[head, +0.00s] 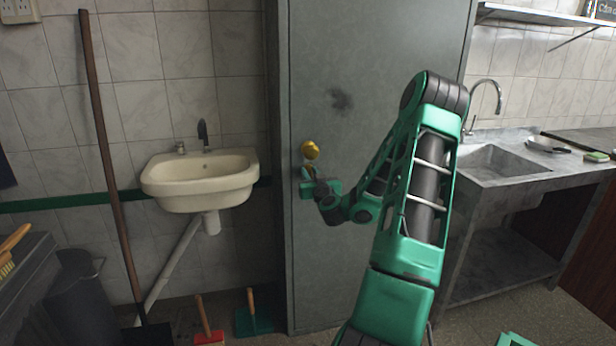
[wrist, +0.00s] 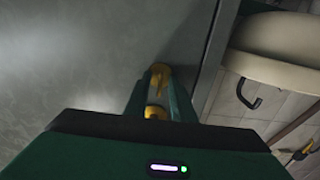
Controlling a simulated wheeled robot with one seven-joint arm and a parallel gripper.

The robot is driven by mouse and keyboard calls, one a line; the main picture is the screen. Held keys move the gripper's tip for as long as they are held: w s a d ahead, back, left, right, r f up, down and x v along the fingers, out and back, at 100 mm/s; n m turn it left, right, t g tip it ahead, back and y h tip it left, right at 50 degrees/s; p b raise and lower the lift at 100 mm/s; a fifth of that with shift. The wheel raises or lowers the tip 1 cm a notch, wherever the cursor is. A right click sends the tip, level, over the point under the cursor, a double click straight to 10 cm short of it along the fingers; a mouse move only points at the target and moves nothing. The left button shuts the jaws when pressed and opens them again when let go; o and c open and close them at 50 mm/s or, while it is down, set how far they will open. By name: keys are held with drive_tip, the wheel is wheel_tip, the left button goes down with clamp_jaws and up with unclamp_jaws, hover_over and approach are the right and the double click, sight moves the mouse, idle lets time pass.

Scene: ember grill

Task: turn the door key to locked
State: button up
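The grey door (head: 375,60) is closed or nearly so in the head view. A round brass knob (head: 310,150) is at its left edge. Below it a small brass and pale part (head: 308,172), perhaps the lock and key, is partly hidden by my gripper (head: 306,188). In the wrist view my gripper (wrist: 158,98) has its green fingers apart, pointing at the door. Yellow metal (wrist: 155,112) shows between them, and more brass (wrist: 160,75) shows near the tips. I cannot tell whether the fingers touch the key, nor how it is turned.
A red dustpan (head: 208,337) and a green one (head: 253,320) are on the floor. A metal sink counter (head: 500,165) stands to the right.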

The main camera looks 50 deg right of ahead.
clamp_jaws()
drive_tip(key=m, duration=0.3)
drive_tip(key=shift+m, duration=0.3)
drive_tip(key=m, duration=0.4)
drive_tip(key=shift+m, duration=0.3)
drive_tip(key=m, duration=0.5)
drive_tip(key=shift+w+m, duration=0.1)
drive_tip(key=shift+m, duration=2.2)
